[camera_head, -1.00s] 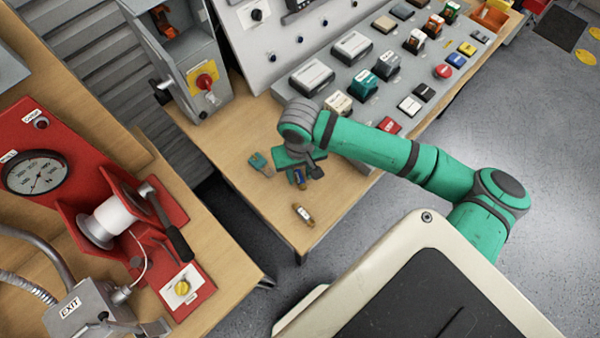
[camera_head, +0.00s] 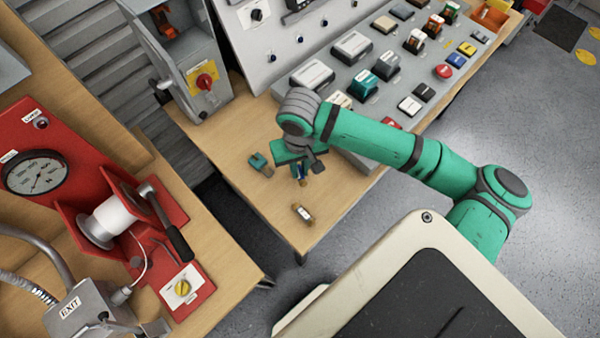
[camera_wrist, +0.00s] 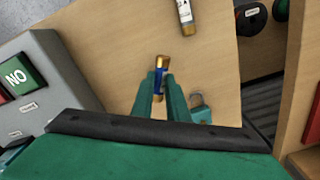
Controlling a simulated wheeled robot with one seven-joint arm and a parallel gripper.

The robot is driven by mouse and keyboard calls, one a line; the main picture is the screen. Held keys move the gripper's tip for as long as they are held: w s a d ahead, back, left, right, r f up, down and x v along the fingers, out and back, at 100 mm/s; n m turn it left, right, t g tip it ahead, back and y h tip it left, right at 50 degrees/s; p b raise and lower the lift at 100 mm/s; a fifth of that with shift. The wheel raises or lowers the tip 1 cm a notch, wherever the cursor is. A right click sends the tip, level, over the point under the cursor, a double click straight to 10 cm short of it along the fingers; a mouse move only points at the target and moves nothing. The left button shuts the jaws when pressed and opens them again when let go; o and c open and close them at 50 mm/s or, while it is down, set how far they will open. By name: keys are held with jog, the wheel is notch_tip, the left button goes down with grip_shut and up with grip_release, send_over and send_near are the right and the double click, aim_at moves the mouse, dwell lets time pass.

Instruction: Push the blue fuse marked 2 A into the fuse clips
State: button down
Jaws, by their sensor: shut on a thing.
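My gripper (camera_wrist: 160,90) is shut on a blue fuse (camera_wrist: 159,72) with brass end caps; one cap sticks out past the fingertips in the wrist view. In the head view, the blue fuse (camera_head: 301,171) shows below my gripper (camera_head: 298,176), over the bench's near part. I cannot tell how high the fuse is above the wood, and its marking cannot be read. I cannot make out the fuse clips in either view.
A white-bodied fuse (camera_head: 302,213) lies on the wooden bench (camera_head: 240,185) near its front corner. A small teal padlock-like thing (camera_head: 260,163) is left of my gripper. A grey button panel (camera_head: 385,95) stands beyond. A red gauge rig (camera_head: 75,180) stands at left.

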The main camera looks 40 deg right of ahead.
aim_at(299, 172)
jog(key=shift+r, duration=1.6)
jog(key=shift+a, duration=0.1)
